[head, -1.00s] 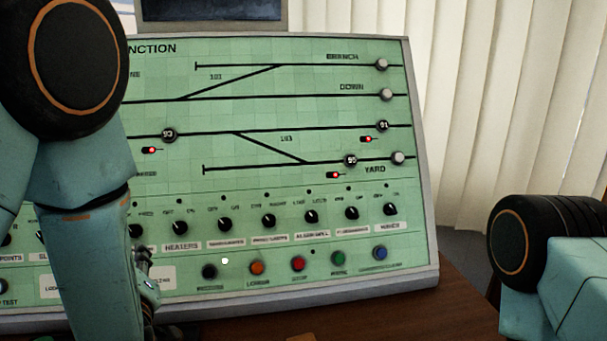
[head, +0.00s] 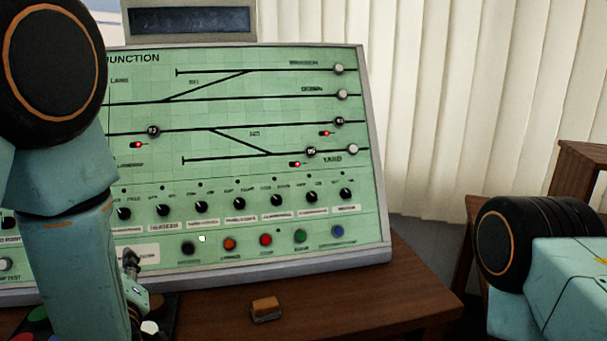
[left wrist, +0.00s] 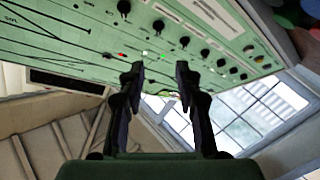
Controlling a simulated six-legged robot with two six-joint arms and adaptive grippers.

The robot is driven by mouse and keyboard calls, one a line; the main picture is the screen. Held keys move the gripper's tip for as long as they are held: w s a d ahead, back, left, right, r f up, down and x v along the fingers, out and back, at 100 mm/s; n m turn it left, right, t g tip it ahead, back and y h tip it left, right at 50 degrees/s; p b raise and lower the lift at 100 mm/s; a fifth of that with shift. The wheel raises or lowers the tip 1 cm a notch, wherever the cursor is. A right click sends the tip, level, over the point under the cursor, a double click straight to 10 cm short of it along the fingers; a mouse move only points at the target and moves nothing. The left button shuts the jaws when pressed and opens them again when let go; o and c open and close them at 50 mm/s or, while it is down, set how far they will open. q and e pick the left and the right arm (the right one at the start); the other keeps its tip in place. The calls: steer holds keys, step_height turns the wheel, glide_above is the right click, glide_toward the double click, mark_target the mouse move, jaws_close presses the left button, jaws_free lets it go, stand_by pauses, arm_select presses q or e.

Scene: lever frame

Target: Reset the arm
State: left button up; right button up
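My left arm (head: 75,240) hangs down along the left side of the head view, in front of the green panel (head: 270,180). Only a small part of my left gripper (head: 135,285) shows past the arm link, near the panel's lower edge. In the left wrist view my left gripper (left wrist: 160,72) has its two dark fingers apart, with nothing between them. The panel (left wrist: 60,28) fills the top of that view, beyond the fingertips; I cannot tell the distance. My right arm (head: 550,260) shows at the right edge; its gripper is out of view.
The panel has a row of black knobs (head: 238,203) and coloured buttons (head: 265,240). A brown-orange block (head: 265,308) lies on the wooden desk (head: 390,305). Blinds (head: 470,90) hang behind. A wooden piece of furniture (head: 580,170) stands at the right.

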arm_select(q)
steer(key=s+d+f+m+g+h, duration=0.3)
steer(key=s+f+m+g, duration=0.15)
steer(key=f, duration=0.55)
steer(key=s+d+f+m+g+h, duration=0.3)
steer(key=s+f+m, duration=0.15)
steer(key=f, duration=0.45)
steer(key=s+d+f+m+g+h, duration=0.1)
steer(key=s+f+g, duration=0.2)
steer(key=s, duration=0.9)
steer(key=s+d+f+m+g+h, duration=0.1)
steer(key=s+f+g, duration=0.3)
steer(key=s+f, duration=0.6)
steer(key=shift+s+d+f+m, duration=0.2)
steer(key=shift+s+d+m, duration=0.15)
steer(key=shift+s, duration=0.85)
steer(key=shift+g+h, duration=0.25)
steer(key=shift+h, duration=0.05)
steer(key=shift+s, duration=0.1)
